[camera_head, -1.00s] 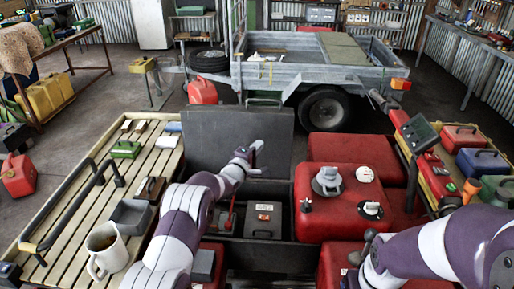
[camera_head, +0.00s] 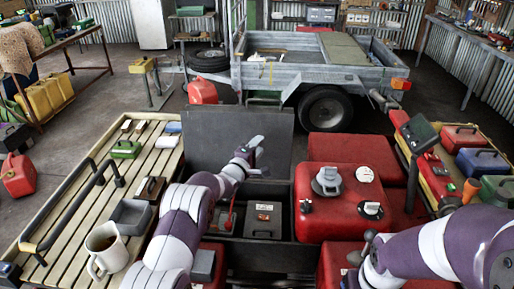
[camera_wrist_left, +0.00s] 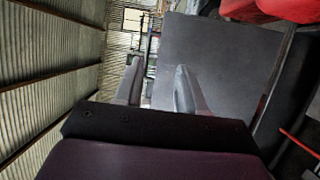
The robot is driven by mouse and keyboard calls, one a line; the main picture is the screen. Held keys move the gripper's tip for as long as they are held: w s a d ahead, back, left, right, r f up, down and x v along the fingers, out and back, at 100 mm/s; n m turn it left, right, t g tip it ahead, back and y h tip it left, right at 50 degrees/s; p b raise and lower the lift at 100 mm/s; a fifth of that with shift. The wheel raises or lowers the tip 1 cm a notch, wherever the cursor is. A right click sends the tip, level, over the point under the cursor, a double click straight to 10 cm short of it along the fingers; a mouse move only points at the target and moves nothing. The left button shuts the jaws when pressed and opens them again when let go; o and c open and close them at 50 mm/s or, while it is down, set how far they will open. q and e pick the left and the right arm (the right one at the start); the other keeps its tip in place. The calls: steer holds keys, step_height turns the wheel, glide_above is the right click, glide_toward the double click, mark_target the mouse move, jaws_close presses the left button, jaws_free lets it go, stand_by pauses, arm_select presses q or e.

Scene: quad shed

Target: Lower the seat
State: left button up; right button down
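The seat (camera_head: 222,135) appears as a dark flat panel standing raised and near upright behind an open dark storage box. It also fills much of the upper middle of the left wrist view (camera_wrist_left: 215,60). My left gripper (camera_head: 256,147) is in front of the panel, near its right part and above the box. In the left wrist view my two left fingers (camera_wrist_left: 157,90) are apart with nothing between them, and the panel lies beyond them. Whether a finger touches it I cannot tell. My right arm enters at lower right; its gripper does not show.
The open box holds a dark case (camera_head: 263,220). A red tank (camera_head: 335,215) with caps is right of it. A slatted rack (camera_head: 75,215) at left carries a mug (camera_head: 105,250), a grey tray (camera_head: 130,216) and a black rail. A trailer (camera_head: 310,75) stands behind.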

arm_select(q)
steer(key=shift+s+a, duration=0.1)
steer(key=shift+s, duration=0.05)
steer(key=b+v, duration=0.3)
steer(key=v, duration=0.9)
steer(key=shift+s, duration=0.2)
